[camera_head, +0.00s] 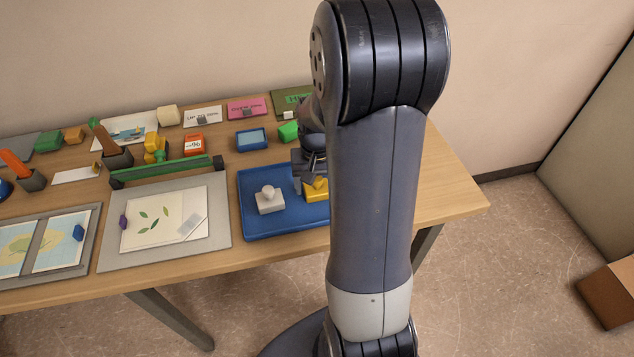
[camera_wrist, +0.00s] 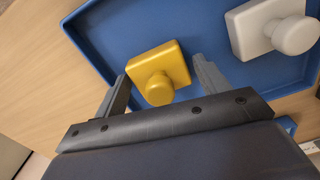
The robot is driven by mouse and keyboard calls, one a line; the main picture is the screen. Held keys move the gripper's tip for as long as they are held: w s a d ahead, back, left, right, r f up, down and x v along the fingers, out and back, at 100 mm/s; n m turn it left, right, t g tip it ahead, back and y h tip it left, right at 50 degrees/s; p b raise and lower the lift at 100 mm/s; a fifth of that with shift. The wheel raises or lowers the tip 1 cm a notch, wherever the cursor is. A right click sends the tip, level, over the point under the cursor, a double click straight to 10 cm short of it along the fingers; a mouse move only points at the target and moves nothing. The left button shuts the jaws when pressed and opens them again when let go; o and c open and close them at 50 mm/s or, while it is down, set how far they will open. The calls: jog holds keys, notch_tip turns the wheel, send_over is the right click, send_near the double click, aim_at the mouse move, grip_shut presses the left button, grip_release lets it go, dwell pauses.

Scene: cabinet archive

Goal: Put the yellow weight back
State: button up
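The yellow weight (camera_head: 315,190), a square block with a round knob, sits in the blue tray (camera_head: 262,232). My arm partly hides both in the head view. In the wrist view the yellow weight (camera_wrist: 171,66) lies between the fingertips of my gripper (camera_wrist: 160,75), with its knob toward the palm. The fingers are apart, one on either side, with a small gap to the weight. My gripper (camera_head: 311,168) is just above the weight in the head view. A white weight (camera_head: 270,203) of similar shape sits beside it in the tray.
A grey board with a leaf picture (camera_head: 150,222) lies left of the tray. A blue box (camera_head: 251,139), a green block (camera_head: 288,131) and small cards stand behind it. Bare table (camera_head: 450,190) shows at the right. A brown box (camera_head: 610,292) is on the floor.

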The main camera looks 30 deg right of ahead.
jog(key=shift+o, duration=1)
notch_tip(320, 180, up, 12)
jog(key=shift+r, duration=0.15)
notch_tip(320, 180, down, 13)
jog(key=shift+r, duration=0.15)
notch_tip(320, 180, up, 3)
jog(key=shift+f, duration=0.1)
jog(key=shift+r, duration=0.55)
jog(key=shift+f, duration=0.1)
